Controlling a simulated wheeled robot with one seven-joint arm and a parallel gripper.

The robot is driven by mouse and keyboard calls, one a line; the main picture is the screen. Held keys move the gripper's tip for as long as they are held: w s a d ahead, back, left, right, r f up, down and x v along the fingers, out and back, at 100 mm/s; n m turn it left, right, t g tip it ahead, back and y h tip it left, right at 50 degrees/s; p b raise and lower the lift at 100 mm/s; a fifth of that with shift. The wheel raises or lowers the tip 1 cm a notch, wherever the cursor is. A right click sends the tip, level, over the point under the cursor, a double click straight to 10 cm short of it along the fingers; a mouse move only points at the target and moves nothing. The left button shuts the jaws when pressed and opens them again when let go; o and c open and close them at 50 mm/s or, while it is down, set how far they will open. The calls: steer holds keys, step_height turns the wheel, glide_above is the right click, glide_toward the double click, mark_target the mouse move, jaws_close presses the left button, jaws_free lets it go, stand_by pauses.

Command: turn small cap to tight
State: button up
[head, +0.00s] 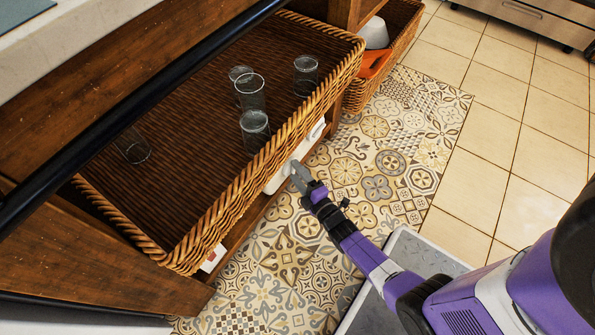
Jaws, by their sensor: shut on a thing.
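My gripper (299,176) is at the front of the open shelf, just below the wicker basket's rim. Its jaws are shut at the right end of a white object (279,181), which may be a container lying on the lower shelf. The small cap is not clearly visible; it is at the jaws and too small and covered to make out. I cannot tell how tight it is.
A large wicker basket (330,90) above holds several clear glasses (250,92). Another white item (316,130) is on the lower shelf farther back. A second basket (398,50) stands beyond. A grey tray (418,252) is on the floor; tiled floor (520,150) is free at right.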

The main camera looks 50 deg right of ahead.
steer(key=m+p, duration=0.1)
steer(key=m, duration=0.1)
steer(key=m+g+y+p, duration=0.1)
steer(key=shift+r+m+p, duration=0.35)
steer(key=shift+m, duration=0.05)
steer(key=shift+d+m+g+y+p, duration=0.15)
steer(key=shift+m+g+y+p, duration=0.1)
steer(key=shift+m+y, duration=0.85)
steer(key=shift+d+m+g+y+p, duration=0.25)
steer(key=shift+m+y, duration=0.4)
steer(key=shift+m, duration=1)
steer(key=shift+d+m+g+y+p, duration=0.15)
steer(key=shift+m+g+y, duration=0.15)
steer(key=shift+m+y, duration=0.8)
steer(key=shift+r+m, duration=0.1)
steer(key=shift+m, duration=0.35)
steer(key=o, duration=1.1)
steer(key=shift+o, duration=0.2)
